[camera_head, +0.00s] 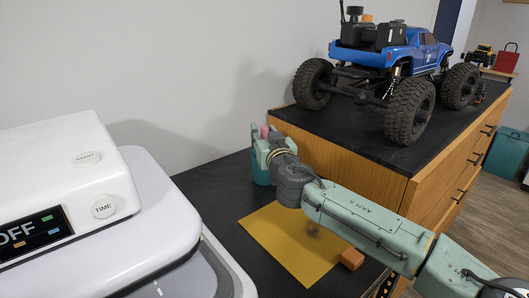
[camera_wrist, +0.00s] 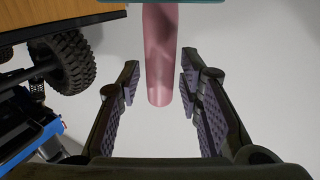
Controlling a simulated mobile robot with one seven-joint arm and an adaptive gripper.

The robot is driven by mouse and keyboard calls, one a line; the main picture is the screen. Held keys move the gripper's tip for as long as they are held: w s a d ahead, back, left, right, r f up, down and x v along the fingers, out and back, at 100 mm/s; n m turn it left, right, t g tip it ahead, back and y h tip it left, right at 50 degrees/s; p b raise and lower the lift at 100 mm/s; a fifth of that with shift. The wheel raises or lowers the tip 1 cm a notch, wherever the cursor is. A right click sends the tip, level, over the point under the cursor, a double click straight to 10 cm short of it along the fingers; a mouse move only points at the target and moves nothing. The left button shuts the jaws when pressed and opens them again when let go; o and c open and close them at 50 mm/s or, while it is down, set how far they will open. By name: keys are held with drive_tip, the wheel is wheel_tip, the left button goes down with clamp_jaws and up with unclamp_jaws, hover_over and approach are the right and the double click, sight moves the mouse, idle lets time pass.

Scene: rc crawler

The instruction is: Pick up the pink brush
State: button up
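The pink brush shows as a small pink tip (camera_head: 265,131) beside my gripper in the head view; the rest of it is hidden there. In the wrist view its smooth pink shaft (camera_wrist: 160,50) hangs down from the top edge, between my two fingers. My gripper (camera_wrist: 158,80) is open, with a visible gap on each side of the shaft. In the head view my gripper (camera_head: 260,146) is over a teal cup (camera_head: 261,174) at the back of the dark counter. A teal edge (camera_wrist: 180,1) crosses the top of the wrist view.
A yellow sheet (camera_head: 285,245) and an orange block (camera_head: 351,259) lie on the counter under my arm. A blue RC crawler (camera_head: 395,60) stands on the wooden cabinet (camera_head: 340,165) at right. A white machine (camera_head: 70,190) is at left. The wall is close behind.

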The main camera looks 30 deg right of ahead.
clamp_jaws()
drive_tip(key=shift+r, duration=0.1)
idle(0.3)
